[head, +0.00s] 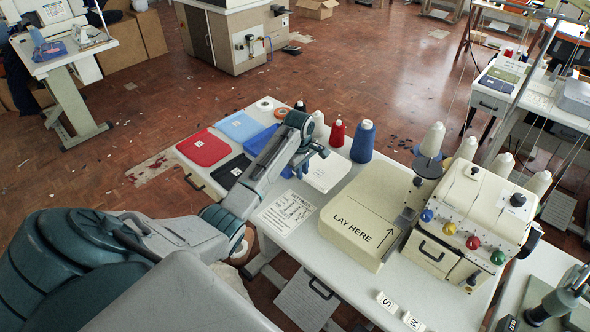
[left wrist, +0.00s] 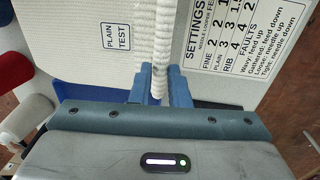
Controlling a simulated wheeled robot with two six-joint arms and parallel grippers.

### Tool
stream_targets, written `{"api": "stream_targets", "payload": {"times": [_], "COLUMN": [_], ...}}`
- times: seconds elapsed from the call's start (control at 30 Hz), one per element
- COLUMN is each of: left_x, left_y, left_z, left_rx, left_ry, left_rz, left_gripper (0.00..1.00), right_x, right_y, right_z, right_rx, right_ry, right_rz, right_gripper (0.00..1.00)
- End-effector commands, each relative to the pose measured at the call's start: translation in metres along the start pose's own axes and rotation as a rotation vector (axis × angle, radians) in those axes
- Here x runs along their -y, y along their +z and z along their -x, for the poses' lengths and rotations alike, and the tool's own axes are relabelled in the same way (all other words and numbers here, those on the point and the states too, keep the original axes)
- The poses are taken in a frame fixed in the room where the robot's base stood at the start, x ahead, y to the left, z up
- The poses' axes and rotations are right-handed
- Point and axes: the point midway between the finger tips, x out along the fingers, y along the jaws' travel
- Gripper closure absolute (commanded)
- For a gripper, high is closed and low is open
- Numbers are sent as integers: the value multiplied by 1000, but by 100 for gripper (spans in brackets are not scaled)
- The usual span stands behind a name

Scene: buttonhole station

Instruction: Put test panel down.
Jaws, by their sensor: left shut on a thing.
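My left gripper (head: 300,168) is over the back left of the white table. In the left wrist view its blue fingers (left wrist: 160,92) are shut on a raised ridge of the white ribbed test panel (left wrist: 60,25), marked PLAIN TEST. The panel also shows in the head view (head: 328,173), just right of the gripper and partly hidden by it. It looks flat and close to the tabletop; I cannot tell whether it touches. The cream machine bed (head: 362,216) marked LAY HERE is to its right, with a bare top. My right gripper is not in view.
A settings sheet (head: 288,213) lies in front of the gripper. Red (head: 203,148), light blue (head: 240,126) and black (head: 230,171) panels lie to the left, near a blue tray (head: 260,139). Red (head: 337,134) and blue (head: 363,143) thread cones stand behind the panel.

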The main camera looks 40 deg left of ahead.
Motion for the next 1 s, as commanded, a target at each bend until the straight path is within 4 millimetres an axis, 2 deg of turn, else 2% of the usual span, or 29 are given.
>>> {"api": "stream_targets", "payload": {"times": [0.43,0.83,0.87,0.9,0.93,1.0], "left_x": [6,6,6,6,6,6], "left_y": [0,0,0,0,0,0], "left_z": [-52,-58,-58,-58,-58,-58], "left_rx": [1,0,0,0,0,0], "left_ry": [-1,0,1,1,1,1], "left_rz": [0,-1,-1,-1,-1,-1], "left_gripper": [100,100,79,71,65,63], "right_x": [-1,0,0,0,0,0], "right_y": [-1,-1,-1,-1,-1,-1], "right_z": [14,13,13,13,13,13], "right_rx": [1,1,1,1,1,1], "right_ry": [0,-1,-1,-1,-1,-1], "right_rz": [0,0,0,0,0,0], "right_gripper": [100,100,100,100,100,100]}}
